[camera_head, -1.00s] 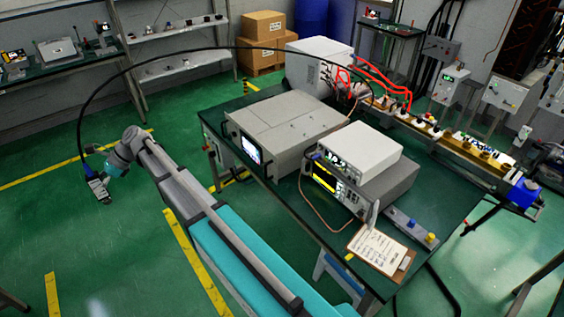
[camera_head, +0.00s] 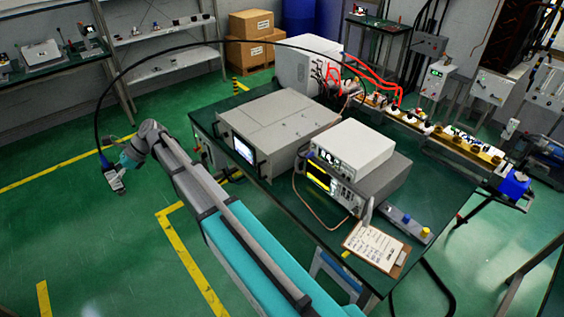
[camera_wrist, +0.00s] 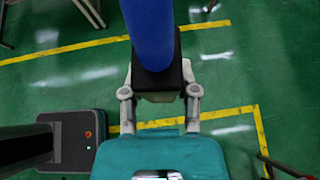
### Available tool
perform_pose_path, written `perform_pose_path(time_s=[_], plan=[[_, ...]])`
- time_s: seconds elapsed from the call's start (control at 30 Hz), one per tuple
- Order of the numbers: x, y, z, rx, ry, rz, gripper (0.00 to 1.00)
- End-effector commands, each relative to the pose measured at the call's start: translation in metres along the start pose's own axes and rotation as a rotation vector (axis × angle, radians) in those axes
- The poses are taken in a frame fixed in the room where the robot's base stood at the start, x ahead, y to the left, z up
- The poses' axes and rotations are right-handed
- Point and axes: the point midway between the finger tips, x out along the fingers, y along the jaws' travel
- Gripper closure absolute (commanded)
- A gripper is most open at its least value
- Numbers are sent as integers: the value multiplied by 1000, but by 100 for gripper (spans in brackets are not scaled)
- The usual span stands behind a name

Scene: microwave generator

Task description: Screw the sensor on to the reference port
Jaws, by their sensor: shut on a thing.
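My gripper (camera_head: 118,170) is at the far left of the head view, over the open floor and well away from the bench. It is shut on the sensor (camera_head: 115,182), a small dark and light body on a long black cable. In the wrist view my gripper (camera_wrist: 160,95) has its two fingers either side of the sensor's dark block, and a thick blue part (camera_wrist: 150,35) rises from it. A meter with a yellow display (camera_head: 333,181) stands on the bench. I cannot make out which connector is the reference port.
The bench (camera_head: 290,215) also carries a large grey cabinet (camera_head: 282,125), a white box (camera_head: 352,147) and a clipboard (camera_head: 375,246). The black cable (camera_head: 185,46) arches over the bench from its back. Green floor is clear around my gripper. Shelves (camera_head: 160,45) stand behind.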

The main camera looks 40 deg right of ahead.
Motion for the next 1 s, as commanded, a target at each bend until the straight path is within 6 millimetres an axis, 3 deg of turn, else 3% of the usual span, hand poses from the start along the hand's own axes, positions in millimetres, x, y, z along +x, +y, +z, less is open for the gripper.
perform_pose_path(time_s=[0.17,0.37,0.67,1.0], plan=[[-6,-3,-13,4,25,-6,100],[-26,-11,-54,17,110,-23,100],[-84,-23,-156,30,363,-31,100],[-163,-18,-271,0,742,3,100]])
